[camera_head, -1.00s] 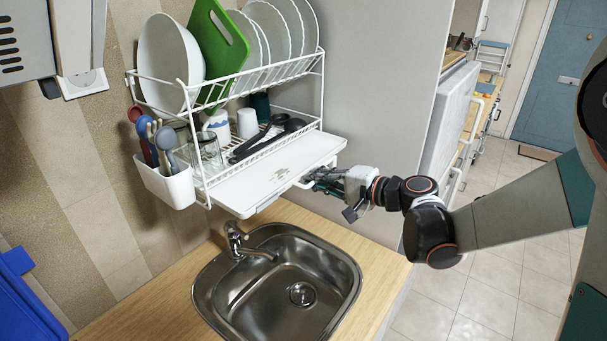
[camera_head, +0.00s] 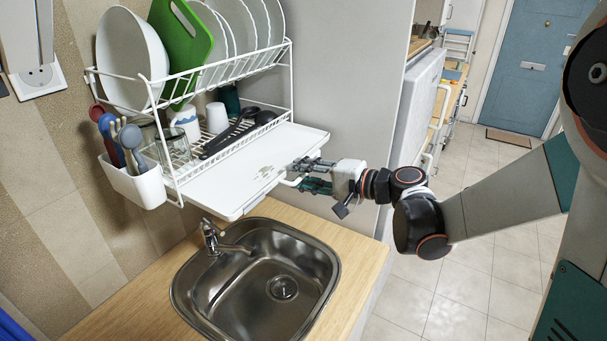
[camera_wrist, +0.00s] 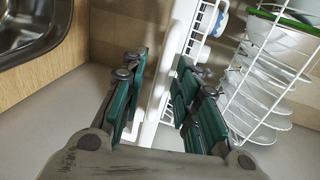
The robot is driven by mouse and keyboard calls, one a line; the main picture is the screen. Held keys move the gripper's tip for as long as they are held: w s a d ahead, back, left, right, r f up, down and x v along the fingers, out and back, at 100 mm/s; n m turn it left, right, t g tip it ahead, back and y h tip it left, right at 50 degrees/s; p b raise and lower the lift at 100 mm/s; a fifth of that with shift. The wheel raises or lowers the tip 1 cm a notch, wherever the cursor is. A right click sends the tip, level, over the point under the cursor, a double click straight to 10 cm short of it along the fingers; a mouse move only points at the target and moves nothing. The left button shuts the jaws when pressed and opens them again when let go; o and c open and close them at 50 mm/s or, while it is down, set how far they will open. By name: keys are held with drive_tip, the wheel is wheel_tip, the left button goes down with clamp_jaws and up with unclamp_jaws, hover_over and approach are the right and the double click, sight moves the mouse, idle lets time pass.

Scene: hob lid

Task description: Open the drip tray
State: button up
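The drip tray (camera_head: 240,175) is a flat white panel under the lower shelf of the dish rack. It sticks out past the rack's front, over the back of the sink. A white handle (camera_head: 291,182) is on its front edge near the right end. My gripper (camera_head: 300,173) is at that handle, and its fingers look spread with a gap between them. In the wrist view the green-padded fingers (camera_wrist: 162,65) stand apart, on either side of the tray's white edge (camera_wrist: 153,108). Exact contact with the handle is hard to see.
The white dish rack (camera_head: 190,90) holds plates, a green board (camera_head: 183,50), glasses and dark utensils. A cutlery holder (camera_head: 137,185) hangs on its left. A steel sink (camera_head: 265,300) with a tap (camera_head: 211,237) lies below. A grey panel (camera_head: 345,70) stands to the right.

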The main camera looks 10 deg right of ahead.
drive_tip(key=v, duration=1.2)
